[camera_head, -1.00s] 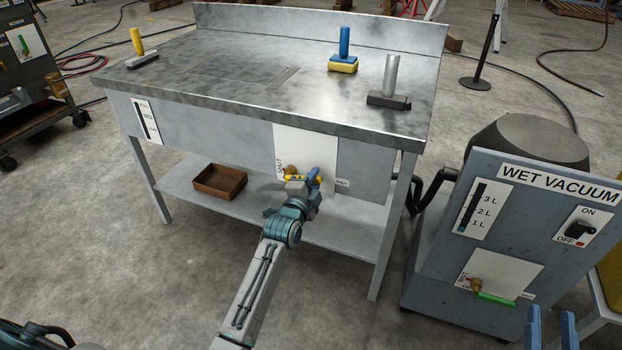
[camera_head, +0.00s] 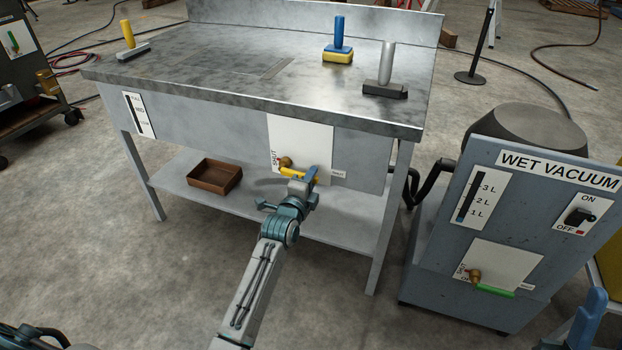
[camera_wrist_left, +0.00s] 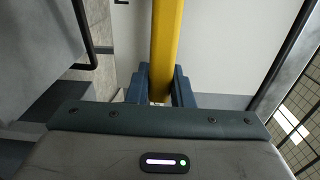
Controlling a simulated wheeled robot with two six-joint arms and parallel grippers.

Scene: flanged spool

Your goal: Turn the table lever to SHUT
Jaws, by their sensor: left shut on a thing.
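The table lever (camera_head: 291,173) is a yellow bar on a brass pivot (camera_head: 285,162), on a white plate on the table's front panel. It points right and slightly down from the pivot. The SHUT label (camera_head: 275,158) stands at the plate's left, beside the pivot; a small label (camera_head: 339,174) at the right is too small to read. My left gripper (camera_head: 312,176) is shut on the lever near its right end. In the left wrist view the yellow bar (camera_wrist_left: 166,45) runs between the dark blue fingers (camera_wrist_left: 160,88). My right gripper (camera_head: 588,322) shows partly at the bottom right, away from the table; its jaw gap is unclear.
A wet vacuum (camera_head: 505,230) with its own green lever (camera_head: 494,290) stands right of the table (camera_head: 230,120). A brown tray (camera_head: 215,177) sits on the lower shelf. Several handled blocks stand on the tabletop, including a blue-and-yellow one (camera_head: 338,55).

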